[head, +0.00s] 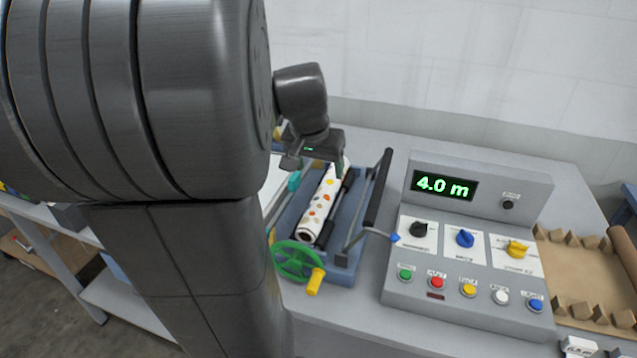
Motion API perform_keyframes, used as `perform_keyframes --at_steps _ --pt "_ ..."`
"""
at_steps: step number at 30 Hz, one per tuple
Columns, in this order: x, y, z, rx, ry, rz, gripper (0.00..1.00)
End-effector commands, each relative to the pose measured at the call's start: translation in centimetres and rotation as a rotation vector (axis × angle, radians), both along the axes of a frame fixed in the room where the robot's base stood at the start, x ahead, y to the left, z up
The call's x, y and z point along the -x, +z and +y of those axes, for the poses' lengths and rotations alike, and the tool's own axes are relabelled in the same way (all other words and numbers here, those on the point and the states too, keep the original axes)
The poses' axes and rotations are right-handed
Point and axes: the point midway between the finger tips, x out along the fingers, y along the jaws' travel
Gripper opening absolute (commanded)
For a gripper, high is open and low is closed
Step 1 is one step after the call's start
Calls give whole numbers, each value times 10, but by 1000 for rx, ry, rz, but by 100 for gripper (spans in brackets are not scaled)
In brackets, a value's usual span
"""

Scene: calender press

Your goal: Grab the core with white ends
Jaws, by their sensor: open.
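No core with white ends can be made out in the head view. A plain brown core (625,252) lies in a notched cardboard rack (580,281) at the right edge, cut off by the frame, and its end colour cannot be told. A white roll with coloured dots (318,205) lies in the blue press frame (345,255). My gripper (316,165) is open, above the far end of this dotted roll. My arm hides much of the left side, and whether the jaws touch anything cannot be told.
The grey control box (470,245) reads 4.0 m and has knobs and coloured buttons. A black-gripped lever bar (378,190) rises beside the press. A green handwheel (298,262) with a yellow handle sits in front. The bench top (480,145) behind the control box is clear.

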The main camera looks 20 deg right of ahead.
Motion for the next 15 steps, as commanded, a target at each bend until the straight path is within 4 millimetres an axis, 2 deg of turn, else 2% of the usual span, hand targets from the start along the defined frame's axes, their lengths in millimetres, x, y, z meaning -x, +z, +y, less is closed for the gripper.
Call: perform_keyframes --at_steps 5,12,15 --pt "-4 -13 -3 -1 -1 4 70" --pt "-18 -56 -14 -1 -1 6 70" --pt "-23 -69 -17 -1 -1 4 70"
